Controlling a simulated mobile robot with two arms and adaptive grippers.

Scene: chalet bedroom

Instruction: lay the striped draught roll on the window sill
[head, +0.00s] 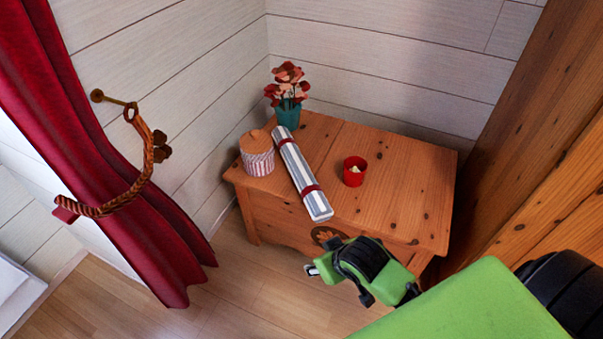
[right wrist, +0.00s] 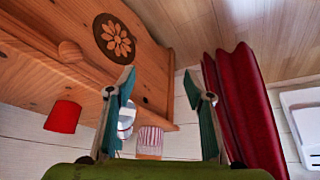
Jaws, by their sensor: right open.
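The striped draught roll (head: 300,177), white and grey-blue with two dark red bands, lies lengthwise on top of the wooden chest (head: 400,212). Its near end reaches the chest's front edge. My right gripper (head: 330,282) is in front of the chest, lower in the picture than the roll and apart from it. In the right wrist view my right gripper (right wrist: 160,85) is open and empty, and part of the roll (right wrist: 126,118) shows behind one finger. My left gripper is not in view. I cannot make out the window sill for certain.
A striped jar (head: 257,160) stands left of the roll, a teal vase of red flowers (head: 288,114) behind it, and a red cup (head: 354,171) to its right. A red curtain (head: 120,190) hangs at left, near a white-framed thing (head: 14,290). Wooden panelling (head: 530,130) closes the right side.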

